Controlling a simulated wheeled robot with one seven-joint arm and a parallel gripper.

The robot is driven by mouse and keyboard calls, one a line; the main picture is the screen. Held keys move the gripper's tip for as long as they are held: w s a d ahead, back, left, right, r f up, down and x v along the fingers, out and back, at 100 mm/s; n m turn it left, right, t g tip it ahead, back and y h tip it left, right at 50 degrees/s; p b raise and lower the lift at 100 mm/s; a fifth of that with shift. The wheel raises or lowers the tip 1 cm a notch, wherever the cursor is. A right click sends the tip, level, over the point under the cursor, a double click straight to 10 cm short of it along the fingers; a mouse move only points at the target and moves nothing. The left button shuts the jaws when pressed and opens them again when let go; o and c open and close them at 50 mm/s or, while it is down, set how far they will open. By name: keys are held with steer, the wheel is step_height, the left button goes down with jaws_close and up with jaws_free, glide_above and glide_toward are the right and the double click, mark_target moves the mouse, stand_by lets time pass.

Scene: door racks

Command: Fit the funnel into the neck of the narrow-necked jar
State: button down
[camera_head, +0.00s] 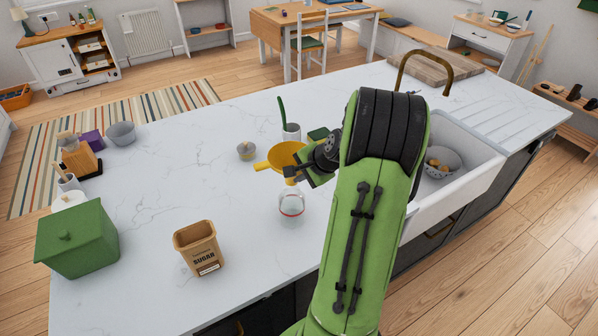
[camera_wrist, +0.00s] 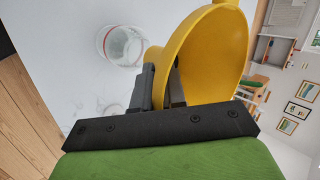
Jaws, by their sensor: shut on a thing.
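The yellow funnel (camera_head: 282,154) is held above the counter, its wide mouth tilted in the wrist view (camera_wrist: 215,50). My gripper (camera_head: 290,172) is shut on the funnel near its spout; the dark fingers (camera_wrist: 162,88) close on it in the wrist view. The clear glass jar (camera_head: 291,207) with a red ring stands upright on the counter, just below the gripper in the head view. In the wrist view the jar (camera_wrist: 122,46) shows left of the funnel. The fingers hide part of the spout, and I cannot tell its exact gap to the jar's neck.
A sugar canister (camera_head: 198,248) and a green box (camera_head: 77,238) stand to the left on the counter. The sink (camera_head: 455,185) is to the right. The counter's left middle is clear.

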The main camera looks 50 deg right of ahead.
steer(key=shift+f+b, duration=0.9)
steer(key=shift+f, duration=0.7)
steer(key=shift+w+f, duration=0.1)
steer(key=shift+f+b, duration=0.35)
steer(key=shift+f+b, duration=0.95)
steer(key=shift+f, duration=0.2)
steer(key=c, duration=1.1)
jaws_free()
steer(key=p+v, duration=0.1)
steer(key=v, duration=1.5)
steer(key=shift+f+p, duration=0.1)
steer(key=shift+p, duration=0.2)
